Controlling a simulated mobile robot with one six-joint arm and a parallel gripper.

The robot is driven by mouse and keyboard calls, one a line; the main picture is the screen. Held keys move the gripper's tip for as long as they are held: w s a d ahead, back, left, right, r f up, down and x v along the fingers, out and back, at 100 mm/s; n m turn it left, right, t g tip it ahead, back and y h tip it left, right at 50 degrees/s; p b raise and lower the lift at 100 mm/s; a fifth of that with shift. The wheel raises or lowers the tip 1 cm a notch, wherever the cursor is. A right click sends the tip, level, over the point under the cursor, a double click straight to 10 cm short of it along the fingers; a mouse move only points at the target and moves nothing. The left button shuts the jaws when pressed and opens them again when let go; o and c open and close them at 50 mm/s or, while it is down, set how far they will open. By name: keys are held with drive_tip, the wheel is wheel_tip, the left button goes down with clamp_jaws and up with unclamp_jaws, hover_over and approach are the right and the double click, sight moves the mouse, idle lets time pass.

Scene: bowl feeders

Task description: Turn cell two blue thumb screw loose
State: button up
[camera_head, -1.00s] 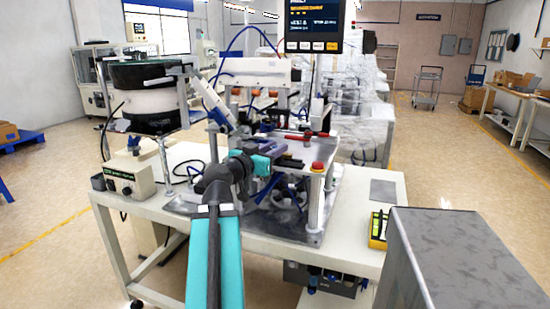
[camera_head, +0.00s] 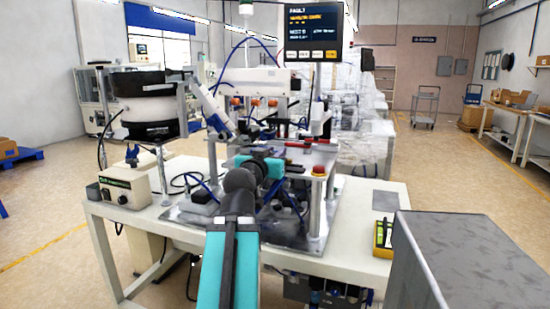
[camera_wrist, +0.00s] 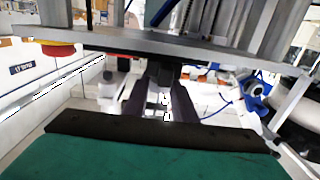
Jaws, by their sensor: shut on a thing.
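In the head view my arm reaches to the near side of the bowl feeder station, and my gripper (camera_head: 274,160) is at the edge of its raised metal plate (camera_head: 302,164). In the wrist view the two dark fingers of my gripper (camera_wrist: 166,104) are close together on a small part just under the plate edge. That part is mostly hidden between the fingers, and its blue colour cannot be made out. It is at the place of the blue thumb screw, which I cannot see clearly in either view.
A red stop button (camera_head: 319,169) sits at the plate's right corner. A bowl feeder (camera_head: 145,100) stands left, above a control box (camera_head: 128,187). A display (camera_head: 313,32) hangs above. A yellow-black case (camera_head: 383,235) lies on the white table's right. A grey box surface (camera_head: 455,260) is near right.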

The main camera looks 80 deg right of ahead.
drive_tip(key=shift+f+n+t+b, duration=0.15)
drive_tip(key=shift+n+t+b, duration=0.45)
drive_tip(key=shift+n+t, duration=1.3)
drive_tip(key=shift+s+f+n+t+b, duration=0.15)
drive_tip(key=shift+t+b, duration=0.2)
drive_tip(key=shift+t, duration=0.4)
drive_tip(key=shift+w+n+t+b, duration=0.15)
drive_tip(key=shift+t+b, duration=0.2)
drive_tip(key=shift+t, duration=0.4)
drive_tip(key=shift+r+n+t+y+b, duration=0.2)
drive_tip(key=shift+n+t+y+b, duration=0.1)
drive_tip(key=shift+n+t+b, duration=0.25)
drive_tip(key=o, duration=1)
drive_tip(key=shift+r, duration=0.1)
drive_tip(key=shift+o, duration=0.2)
drive_tip(key=shift+a, duration=0.15)
